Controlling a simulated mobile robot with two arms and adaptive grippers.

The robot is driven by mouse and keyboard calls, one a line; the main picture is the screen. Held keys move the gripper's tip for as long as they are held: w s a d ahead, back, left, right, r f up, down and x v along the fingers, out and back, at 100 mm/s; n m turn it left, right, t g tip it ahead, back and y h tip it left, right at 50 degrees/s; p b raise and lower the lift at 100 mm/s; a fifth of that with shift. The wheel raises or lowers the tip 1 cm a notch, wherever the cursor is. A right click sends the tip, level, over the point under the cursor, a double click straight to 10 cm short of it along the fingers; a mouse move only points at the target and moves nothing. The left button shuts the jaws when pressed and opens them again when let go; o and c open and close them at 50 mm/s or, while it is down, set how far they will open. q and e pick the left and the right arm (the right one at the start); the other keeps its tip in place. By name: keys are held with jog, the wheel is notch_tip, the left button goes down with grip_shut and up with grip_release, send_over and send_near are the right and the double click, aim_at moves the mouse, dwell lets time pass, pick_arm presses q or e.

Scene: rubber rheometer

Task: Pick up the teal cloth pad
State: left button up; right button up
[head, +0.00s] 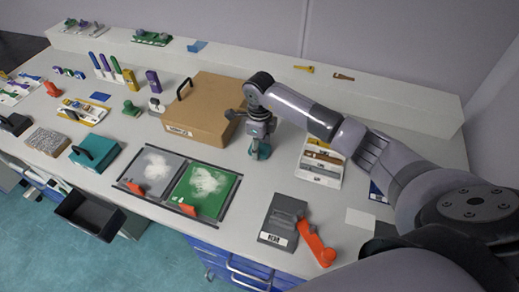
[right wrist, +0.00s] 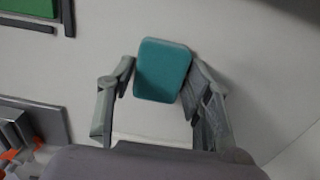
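The teal cloth pad (right wrist: 163,70) is a small rounded rectangle between the fingertips of my right gripper (right wrist: 161,80) in the right wrist view. Both fingers lean inward and meet its opposite side edges, so the gripper looks shut on it. In the head view my right gripper (head: 261,143) points down at the bench, right of the cardboard-brown box, with a bit of the teal pad (head: 260,153) showing low between the fingers. Whether the pad is clear of the bench I cannot tell. My left gripper is not in view.
The brown box (head: 206,104) stands close left of the gripper. A green mat (head: 222,210) with white powder lies in front, and a grey device (head: 281,219) with an orange-red handle nearer. A tray of samples (head: 321,160) is to the right. A teal handled case (head: 94,152) sits far left.

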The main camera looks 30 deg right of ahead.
aim_at(260, 147)
jog(key=c, duration=0.5)
notch_tip(260, 147, up, 20)
jog(key=b, duration=0.3)
dwell(0.3)
